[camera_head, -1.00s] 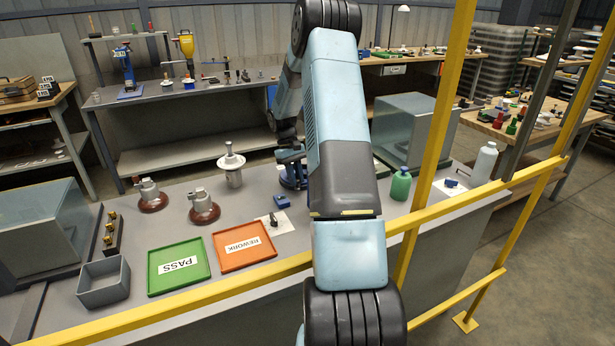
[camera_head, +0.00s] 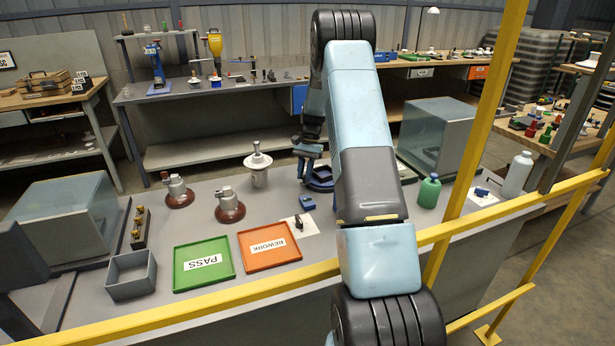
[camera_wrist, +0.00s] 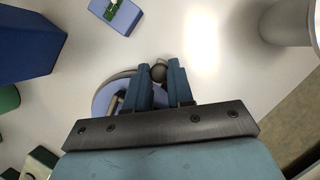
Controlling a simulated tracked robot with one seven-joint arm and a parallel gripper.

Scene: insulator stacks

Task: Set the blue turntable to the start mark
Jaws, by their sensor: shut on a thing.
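The blue turntable (camera_head: 319,185) sits on the grey bench, partly hidden by my arm and gripper. In the wrist view its pale blue disc (camera_wrist: 102,98) shows left of and behind my fingers. My gripper (camera_head: 305,171) is low over the turntable. In the wrist view my gripper (camera_wrist: 159,80) is shut on a dark round knob (camera_wrist: 158,71) at the turntable's edge. The start mark cannot be made out in either view.
A small blue block (camera_head: 307,202) lies in front of the turntable. A white-grey insulator stack (camera_head: 258,165) stands to its left. The orange REWORK tray (camera_head: 269,260) and green PASS tray (camera_head: 187,279) lie nearer. A yellow rail (camera_head: 262,284) crosses the front.

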